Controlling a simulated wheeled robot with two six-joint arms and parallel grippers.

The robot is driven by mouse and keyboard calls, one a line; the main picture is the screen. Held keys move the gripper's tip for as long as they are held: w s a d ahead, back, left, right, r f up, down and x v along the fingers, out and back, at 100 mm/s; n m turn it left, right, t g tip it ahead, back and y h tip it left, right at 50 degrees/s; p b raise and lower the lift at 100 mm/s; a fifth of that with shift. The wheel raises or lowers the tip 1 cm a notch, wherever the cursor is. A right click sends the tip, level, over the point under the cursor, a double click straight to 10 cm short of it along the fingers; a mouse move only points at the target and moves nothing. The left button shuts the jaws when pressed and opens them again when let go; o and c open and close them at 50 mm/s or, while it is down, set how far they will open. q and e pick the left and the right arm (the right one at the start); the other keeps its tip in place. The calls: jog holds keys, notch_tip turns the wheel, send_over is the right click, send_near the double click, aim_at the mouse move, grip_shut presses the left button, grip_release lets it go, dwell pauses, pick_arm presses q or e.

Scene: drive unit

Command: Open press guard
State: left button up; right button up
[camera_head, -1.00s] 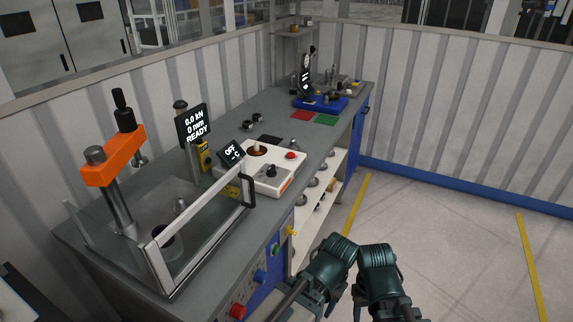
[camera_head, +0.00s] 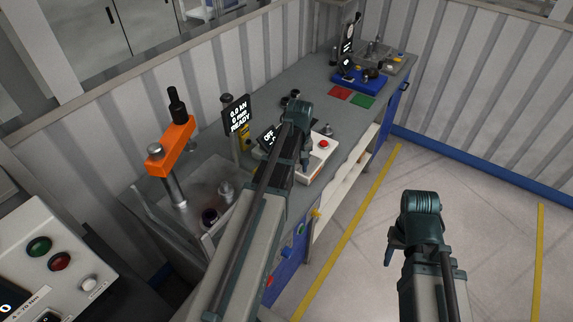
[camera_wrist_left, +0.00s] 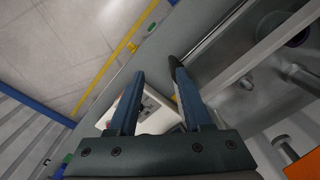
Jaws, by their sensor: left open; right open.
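The press has an orange head (camera_head: 170,146) on a metal column and a display (camera_head: 237,115) reading READY. In the left wrist view a pale guard bar (camera_wrist_left: 262,52) runs diagonally at upper right, beside my left gripper (camera_wrist_left: 158,70). The left gripper (camera_head: 303,155) is open, with nothing seen held between its fingers, over the bench's front side. My right gripper (camera_head: 415,243) is open and empty above the floor, away from the bench.
A white control box (camera_head: 318,160) with a red button sits right of the press, partly behind my left arm. A blue fixture (camera_head: 358,80) and red and green pads lie farther along the bench. A button panel (camera_head: 55,250) stands at lower left. The floor at right is clear.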

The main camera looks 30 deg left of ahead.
pick_arm(q)
jog(key=shift+n, duration=0.8)
jog(key=a+r, duration=0.1)
jog(key=a+r+p, duration=0.1)
jog(key=a, duration=0.1)
jog(key=a+r, duration=0.1)
jog(key=shift+w+a+p, duration=0.3)
jog(key=shift+w, duration=0.05)
pick_arm(e)
notch_tip(320, 180, up, 3)
jog(key=shift+r, duration=0.1)
pick_arm(q)
notch_tip(320, 180, down, 14)
jog(key=b, duration=1.4)
jog(key=shift+d, duration=0.1)
jog(key=shift+r, duration=0.1)
pick_arm(e)
notch_tip(320, 180, down, 14)
pick_arm(q)
jog(key=shift+c, duration=0.2)
jog(key=c, duration=0.7)
grip_shut()
pick_arm(e)
jog(key=shift+r, duration=0.1)
